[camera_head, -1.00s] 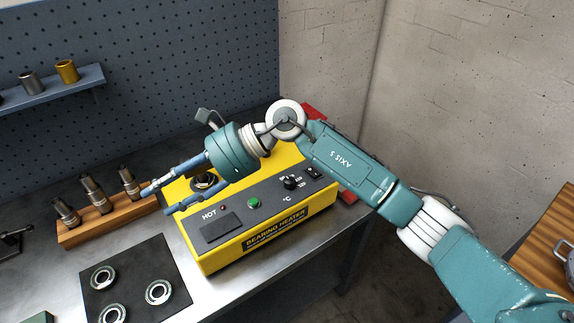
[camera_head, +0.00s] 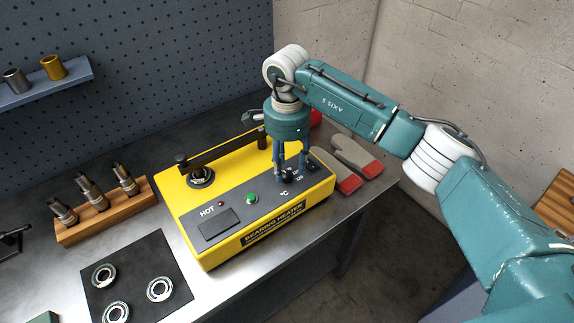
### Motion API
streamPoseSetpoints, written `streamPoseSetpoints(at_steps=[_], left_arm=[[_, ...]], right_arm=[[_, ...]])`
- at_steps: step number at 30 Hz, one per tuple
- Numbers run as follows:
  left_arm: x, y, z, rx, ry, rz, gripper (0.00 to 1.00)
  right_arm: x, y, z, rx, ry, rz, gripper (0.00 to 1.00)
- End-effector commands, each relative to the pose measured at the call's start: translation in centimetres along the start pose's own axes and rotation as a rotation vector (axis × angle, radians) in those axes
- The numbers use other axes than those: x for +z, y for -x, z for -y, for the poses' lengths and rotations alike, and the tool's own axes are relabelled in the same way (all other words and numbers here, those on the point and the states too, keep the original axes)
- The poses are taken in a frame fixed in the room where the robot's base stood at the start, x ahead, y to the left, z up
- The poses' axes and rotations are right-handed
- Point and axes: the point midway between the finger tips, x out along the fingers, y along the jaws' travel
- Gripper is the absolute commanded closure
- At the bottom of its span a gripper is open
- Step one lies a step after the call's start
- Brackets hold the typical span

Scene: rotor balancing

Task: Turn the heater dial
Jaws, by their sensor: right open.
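The yellow bearing heater (camera_head: 192,247) stands on the metal bench with its dark control panel facing up. Its black heater dial (camera_head: 288,179) is on the right part of the panel, above the °C mark, and is largely hidden by my right gripper's fingers. My right gripper (camera_head: 292,176) points straight down over the dial. Its two fingers are apart, one to each side of the dial area. I cannot tell whether they touch the dial. My left gripper is not in view.
A green button (camera_head: 252,199) and the HOT display (camera_head: 219,224) are left of the dial. A dark bar (camera_head: 222,150) spans the heater's back. Oven gloves (camera_head: 352,157) lie right of it. A black mat (camera_head: 137,264) with bearings and a wooden rack (camera_head: 104,219) are left.

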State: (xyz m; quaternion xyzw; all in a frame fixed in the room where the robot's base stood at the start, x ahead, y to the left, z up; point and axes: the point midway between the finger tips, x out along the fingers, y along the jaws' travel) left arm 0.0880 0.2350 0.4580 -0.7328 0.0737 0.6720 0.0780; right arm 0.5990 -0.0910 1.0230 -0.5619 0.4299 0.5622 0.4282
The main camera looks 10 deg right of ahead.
Motion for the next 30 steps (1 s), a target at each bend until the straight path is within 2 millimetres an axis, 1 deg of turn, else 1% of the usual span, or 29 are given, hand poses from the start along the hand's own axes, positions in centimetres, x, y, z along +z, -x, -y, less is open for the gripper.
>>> streamPoseSetpoints(at_steps=[1, 3, 6, 10, 16, 18, 20, 21, 22, 23, 30], left_arm=[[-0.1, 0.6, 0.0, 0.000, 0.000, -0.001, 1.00], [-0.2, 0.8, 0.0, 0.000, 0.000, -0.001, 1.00], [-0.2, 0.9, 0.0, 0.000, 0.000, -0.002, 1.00], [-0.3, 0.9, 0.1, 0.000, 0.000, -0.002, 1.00], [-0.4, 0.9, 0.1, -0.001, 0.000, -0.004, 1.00], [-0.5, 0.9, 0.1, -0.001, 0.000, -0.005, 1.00], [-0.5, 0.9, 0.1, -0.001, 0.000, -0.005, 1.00], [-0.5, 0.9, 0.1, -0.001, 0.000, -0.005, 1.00], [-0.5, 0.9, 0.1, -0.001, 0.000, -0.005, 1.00], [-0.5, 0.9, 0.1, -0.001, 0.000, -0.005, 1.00], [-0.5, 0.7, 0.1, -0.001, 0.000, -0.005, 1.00]], right_arm=[[0.1, -0.5, 0.0, 0.002, 0.000, 0.002, 0.57], [0.1, -1.4, 0.0, 0.002, 0.000, 0.002, 0.57], [0.1, -2.2, 0.0, 0.000, 0.001, 0.002, 0.57], [0.1, -2.6, 0.0, -0.001, 0.001, 0.001, 0.57], [0.1, -2.6, 0.0, -0.001, 0.001, 0.001, 0.57], [0.1, -2.6, 0.1, -0.001, 0.001, 0.002, 0.71], [0.1, -2.6, 0.1, -0.001, 0.001, 0.002, 0.83], [0.1, -2.6, 0.1, -0.001, 0.001, 0.002, 0.91], [0.1, -2.6, 0.1, -0.001, 0.000, 0.002, 0.97], [0.1, -2.6, 0.1, -0.001, 0.000, 0.001, 1.00], [0.0, -2.6, 0.1, -0.002, -0.014, 0.001, 1.00]])
